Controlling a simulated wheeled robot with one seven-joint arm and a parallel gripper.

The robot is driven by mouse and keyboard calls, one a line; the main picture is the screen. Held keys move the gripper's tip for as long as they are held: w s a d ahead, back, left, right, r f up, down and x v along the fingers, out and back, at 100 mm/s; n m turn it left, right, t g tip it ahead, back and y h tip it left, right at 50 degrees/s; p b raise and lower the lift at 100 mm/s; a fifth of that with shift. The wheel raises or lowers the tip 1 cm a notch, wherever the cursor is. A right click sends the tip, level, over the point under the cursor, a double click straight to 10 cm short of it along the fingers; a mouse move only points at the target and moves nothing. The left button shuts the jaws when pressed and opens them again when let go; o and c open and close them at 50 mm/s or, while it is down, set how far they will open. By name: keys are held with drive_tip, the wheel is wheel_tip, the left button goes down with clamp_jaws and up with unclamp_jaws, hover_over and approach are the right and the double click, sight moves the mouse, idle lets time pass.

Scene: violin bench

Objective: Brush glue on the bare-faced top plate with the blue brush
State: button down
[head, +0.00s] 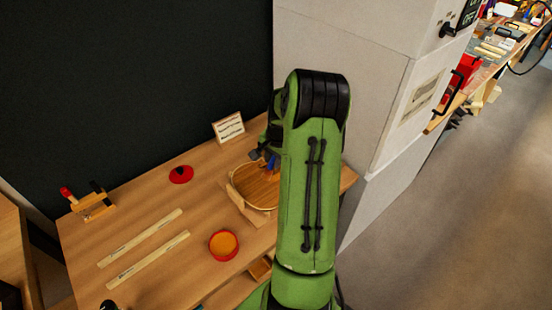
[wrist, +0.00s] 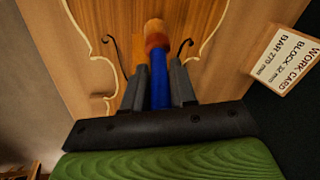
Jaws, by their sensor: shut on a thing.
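My gripper (wrist: 159,68) is shut on the blue brush (wrist: 159,85), gripping its blue handle. Its orange-brown tip (wrist: 153,28) points away from the jaws over the wooden top plate (wrist: 200,22). I cannot tell whether the tip touches the wood. The plate has dark f-holes and a pale edge line. In the head view the plate (head: 258,190) lies at the right of the bench, partly hidden by my green arm. A bit of the blue brush (head: 272,161) shows above it. A red pot (head: 223,245) with amber contents stands in front of the plate.
The bench (head: 135,205) also holds a red lid with a black knob (head: 181,174), two pale wooden bars (head: 148,255), and a wooden rack (head: 97,211) with red and black handles at left. A work card (head: 229,127) stands behind the plate. A pale cabinet (head: 345,50) rises at right.

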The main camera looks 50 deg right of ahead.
drive_tip(key=r, duration=0.1)
drive_tip(key=a+r+p, duration=0.1)
drive_tip(key=shift+w+r, duration=0.15)
drive_tip(key=shift+r, duration=0.15)
drive_tip(key=shift+d+r+p, duration=0.35)
drive_tip(key=shift+r+p, duration=0.25)
drive_tip(key=shift+p, duration=0.15)
drive_tip(key=shift+w+p+v, duration=0.25)
drive_tip(key=shift+p+v, duration=0.6)
drive_tip(key=shift+v, duration=0.3)
drive_tip(key=shift+p+v, duration=0.8)
drive_tip(key=shift+v, duration=0.25)
drive_tip(key=shift+d, duration=0.15)
